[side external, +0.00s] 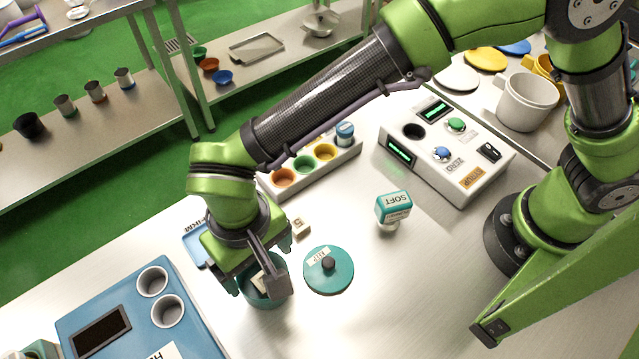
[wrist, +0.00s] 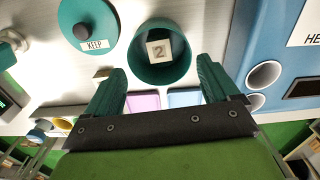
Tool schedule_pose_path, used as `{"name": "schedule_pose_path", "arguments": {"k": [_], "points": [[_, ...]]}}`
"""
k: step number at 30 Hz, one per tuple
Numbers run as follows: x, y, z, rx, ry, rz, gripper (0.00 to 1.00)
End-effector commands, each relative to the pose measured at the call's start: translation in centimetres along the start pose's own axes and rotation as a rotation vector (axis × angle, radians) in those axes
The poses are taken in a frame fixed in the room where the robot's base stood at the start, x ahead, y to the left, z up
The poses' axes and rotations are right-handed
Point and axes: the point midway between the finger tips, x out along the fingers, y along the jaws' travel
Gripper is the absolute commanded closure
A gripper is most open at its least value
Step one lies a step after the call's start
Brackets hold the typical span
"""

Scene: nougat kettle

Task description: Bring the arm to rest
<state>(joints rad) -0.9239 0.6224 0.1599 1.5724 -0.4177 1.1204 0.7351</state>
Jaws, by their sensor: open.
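My gripper (side external: 263,277) is open, with its fingers pointing down over a round teal pot (side external: 262,298). In the wrist view the gap between my fingertips (wrist: 162,72) is empty and the pot (wrist: 163,79) lies just beyond it. A pale block marked 2 (wrist: 159,50) lies inside the pot. The teal lid (side external: 329,277), with a dark knob and a KEEP label, lies on the table right of the pot; it also shows in the wrist view (wrist: 88,22). My gripper partly hides the pot in the side view, and I cannot tell its exact height above the rim.
A blue panel (side external: 190,300) with two white cups is at lower left. A block marked 5 (side external: 300,227), a SOFT stamp (side external: 393,208), a rack of coloured cups (side external: 345,160) and a white control box (side external: 470,185) stand around. The table front is clear.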

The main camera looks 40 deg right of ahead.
Motion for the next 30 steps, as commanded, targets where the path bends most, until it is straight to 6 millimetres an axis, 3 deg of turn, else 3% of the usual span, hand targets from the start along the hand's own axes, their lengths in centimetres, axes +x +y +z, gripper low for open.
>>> {"name": "schedule_pose_path", "arguments": {"k": [30], "points": [[-6.0,0.0,0.0,-0.001,0.001,-0.001,0.12]]}}
